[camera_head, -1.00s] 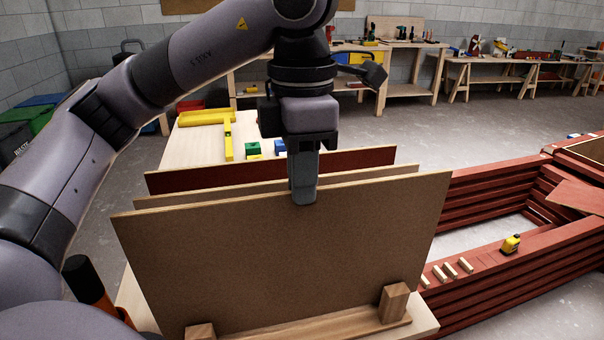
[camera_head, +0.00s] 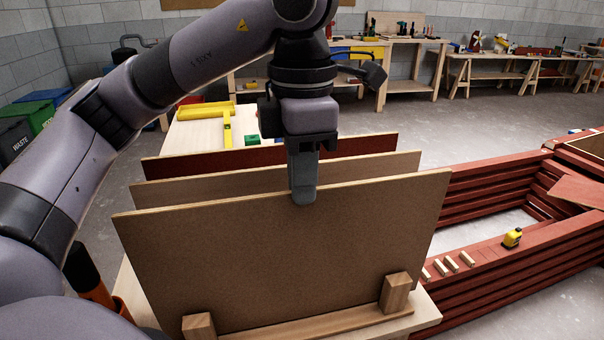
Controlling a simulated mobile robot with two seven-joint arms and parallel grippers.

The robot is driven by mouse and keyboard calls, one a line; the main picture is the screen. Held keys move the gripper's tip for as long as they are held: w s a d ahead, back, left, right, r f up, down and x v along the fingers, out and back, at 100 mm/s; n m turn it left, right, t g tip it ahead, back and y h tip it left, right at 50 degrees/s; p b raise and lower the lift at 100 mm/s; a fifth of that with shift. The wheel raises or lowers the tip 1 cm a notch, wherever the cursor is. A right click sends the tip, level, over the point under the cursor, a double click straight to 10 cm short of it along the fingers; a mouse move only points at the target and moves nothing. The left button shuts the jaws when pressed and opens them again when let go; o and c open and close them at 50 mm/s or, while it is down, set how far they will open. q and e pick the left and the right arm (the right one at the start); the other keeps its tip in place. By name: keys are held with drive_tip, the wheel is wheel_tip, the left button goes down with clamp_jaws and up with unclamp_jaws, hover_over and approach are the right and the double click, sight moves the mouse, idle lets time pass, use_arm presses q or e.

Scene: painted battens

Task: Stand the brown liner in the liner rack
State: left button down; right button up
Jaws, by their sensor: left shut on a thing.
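The brown liner (camera_head: 270,255) is a large flat board, upright and tilted slightly in the picture, filling the middle foreground. My left gripper (camera_head: 303,190) is shut on its top edge near the middle, coming down from above. The wooden liner rack (camera_head: 310,326) shows at the bottom, with a left post (camera_head: 198,326) and a right post (camera_head: 397,293) in front of the liner's lower part. The liner's bottom edge is hidden behind the rack's front rail, so I cannot tell whether it is seated. My right gripper is not in view.
Close behind the liner stand a tan board (camera_head: 225,184) and a dark red board (camera_head: 220,164); their lower parts are hidden. The bench (camera_head: 190,136) behind holds a yellow square (camera_head: 227,128) and a green block (camera_head: 252,140). Stacked red battens (camera_head: 490,265) lie to the right.

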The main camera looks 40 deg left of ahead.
use_arm(q)
drive_tip(key=shift+f, duration=0.2)
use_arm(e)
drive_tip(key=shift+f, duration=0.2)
use_arm(q)
drive_tip(key=c, duration=1.1)
unclamp_jaws()
drive_tip(key=shift+c, duration=0.2)
wheel_tip(320, 180, up, 7)
drive_tip(key=shift+r+p, duration=0.1)
drive_tip(key=shift+p, duration=1.05)
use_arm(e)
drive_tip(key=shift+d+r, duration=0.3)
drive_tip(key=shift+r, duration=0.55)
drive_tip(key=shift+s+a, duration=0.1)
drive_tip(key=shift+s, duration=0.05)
use_arm(q)
drive_tip(key=shift+s, duration=0.1)
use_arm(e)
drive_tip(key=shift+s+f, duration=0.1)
